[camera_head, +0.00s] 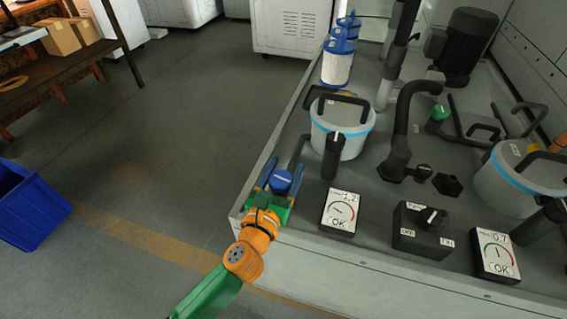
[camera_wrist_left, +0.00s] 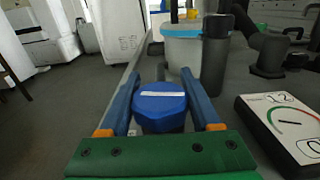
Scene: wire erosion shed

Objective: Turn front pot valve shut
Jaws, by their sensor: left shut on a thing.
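The blue valve knob (camera_head: 281,181), with a white strip on its top, sits at the left front corner of the machine deck. My left gripper (camera_head: 286,165) has its blue fingers on either side of the knob and is shut on it. In the left wrist view the knob (camera_wrist_left: 160,105) lies between the two fingers, its white strip roughly crosswise. The grey pot (camera_head: 328,140) with a light blue band stands just behind the knob, with a dark cylinder (camera_head: 333,157) at its front. The knob's underside is hidden. My right gripper is out of view.
A gauge marked OK (camera_head: 340,212) stands right of the knob. Further right are a black switch box (camera_head: 424,230), a second gauge (camera_head: 496,256) and another banded pot (camera_head: 497,185). Blue-white filters (camera_head: 337,65) stand behind. A blue crate (camera_head: 32,208) is on the floor at left.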

